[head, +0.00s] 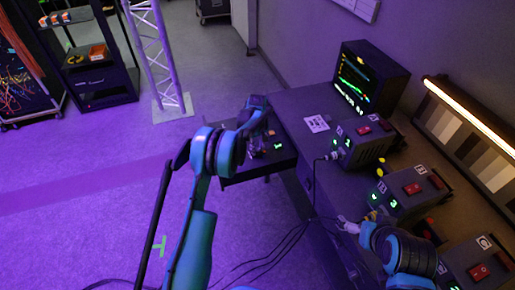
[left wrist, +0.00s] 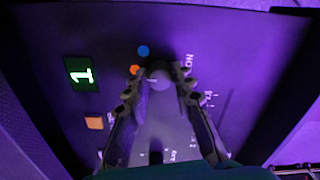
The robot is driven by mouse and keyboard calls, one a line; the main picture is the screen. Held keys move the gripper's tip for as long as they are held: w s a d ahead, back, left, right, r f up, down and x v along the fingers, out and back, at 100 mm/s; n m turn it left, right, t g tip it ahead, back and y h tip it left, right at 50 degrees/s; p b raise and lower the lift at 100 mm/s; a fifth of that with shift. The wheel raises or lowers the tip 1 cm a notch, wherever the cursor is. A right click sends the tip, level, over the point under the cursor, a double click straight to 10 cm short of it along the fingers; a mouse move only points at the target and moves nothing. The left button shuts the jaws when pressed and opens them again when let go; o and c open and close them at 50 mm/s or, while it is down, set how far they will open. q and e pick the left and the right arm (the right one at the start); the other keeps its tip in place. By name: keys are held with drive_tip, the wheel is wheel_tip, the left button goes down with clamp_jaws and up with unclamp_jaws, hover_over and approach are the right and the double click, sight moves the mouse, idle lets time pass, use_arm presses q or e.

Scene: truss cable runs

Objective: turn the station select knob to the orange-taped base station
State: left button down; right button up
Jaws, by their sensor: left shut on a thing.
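The station select knob (left wrist: 160,79) is a round dark knob on a dark panel in the left wrist view. My left gripper (left wrist: 161,88) has a finger on each side of it and is shut on it. A short pale mark shows on the knob's left side, near an orange dot (left wrist: 135,70); its exact heading is hard to tell. A blue dot (left wrist: 143,50) lies above that. A green display (left wrist: 82,73) reads 1. In the head view my left gripper (head: 262,141) reaches down to the small panel (head: 232,178), and the knob is hidden.
An orange square (left wrist: 94,122) is on the panel below the display. In the head view, a bench (head: 290,105) at right carries a monitor (head: 362,80) and several boxes with red switches. Cables hang at its front. A truss (head: 160,60) stands behind; the purple floor at left is clear.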

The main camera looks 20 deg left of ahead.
sight(257, 149)
use_arm(q)
drive_tip(key=shift+n, duration=0.3)
drive_tip(key=c, duration=1.3)
unclamp_jaws()
wheel_tip(257, 149, up, 12)
